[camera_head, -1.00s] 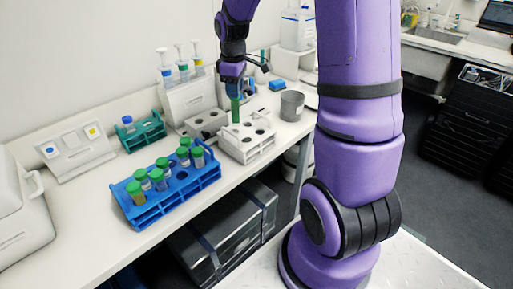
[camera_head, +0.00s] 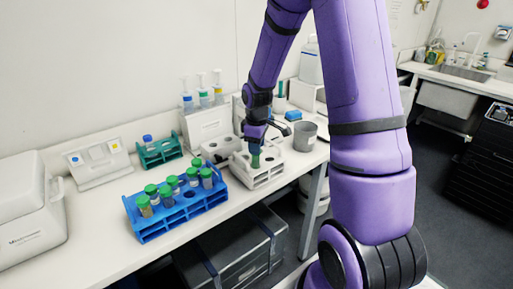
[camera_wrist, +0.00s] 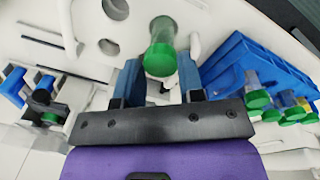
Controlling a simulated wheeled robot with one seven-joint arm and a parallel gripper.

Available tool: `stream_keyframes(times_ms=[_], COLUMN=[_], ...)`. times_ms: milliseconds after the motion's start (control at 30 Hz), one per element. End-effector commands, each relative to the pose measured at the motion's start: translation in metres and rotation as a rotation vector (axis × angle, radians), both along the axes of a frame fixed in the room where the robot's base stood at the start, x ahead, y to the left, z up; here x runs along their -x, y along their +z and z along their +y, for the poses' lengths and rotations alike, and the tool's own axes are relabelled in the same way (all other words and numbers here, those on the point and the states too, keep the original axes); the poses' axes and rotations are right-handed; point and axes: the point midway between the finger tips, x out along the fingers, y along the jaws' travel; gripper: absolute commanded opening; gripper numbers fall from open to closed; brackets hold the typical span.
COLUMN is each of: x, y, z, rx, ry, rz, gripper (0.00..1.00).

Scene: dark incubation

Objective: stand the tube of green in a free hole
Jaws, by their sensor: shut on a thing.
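My gripper (camera_head: 256,146) is shut on the tube of green (camera_head: 255,160), which is upright at the white rack (camera_head: 262,183). Only a short green part of the tube shows below the fingers in the head view; its lower end seems to be in a hole, but the depth is unclear. In the wrist view the tube's green cap (camera_wrist: 159,61) lies between my two blue fingers (camera_wrist: 160,80). Empty holes of the white rack show beside it in the wrist view (camera_wrist: 88,25).
A blue rack (camera_head: 183,225) with several green-capped tubes stands in front, to the left. A teal rack (camera_head: 160,155) with a blue-capped tube is behind it. A grey cup (camera_head: 304,137) stands close right of the white rack. A pipette stand (camera_head: 207,128) is behind.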

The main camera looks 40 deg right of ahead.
Motion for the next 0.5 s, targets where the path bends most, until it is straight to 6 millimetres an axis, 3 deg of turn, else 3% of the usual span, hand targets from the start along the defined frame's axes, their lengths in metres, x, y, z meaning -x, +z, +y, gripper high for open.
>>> stream_keyframes(times_ms=[100,433,467,500], x=[0.0004,0.0002,0.0001,0.0001], y=[-0.0098,-0.0122,-0.0119,-0.0117], z=[0.0003,0.0003,0.0002,0.0002], rx=[0.0,0.0,0.0,0.001], ry=[0.001,0.001,0.001,0.001], rz=[0.001,0.0,0.0,-0.001], gripper=[0.0,0.0,0.4,0.49])
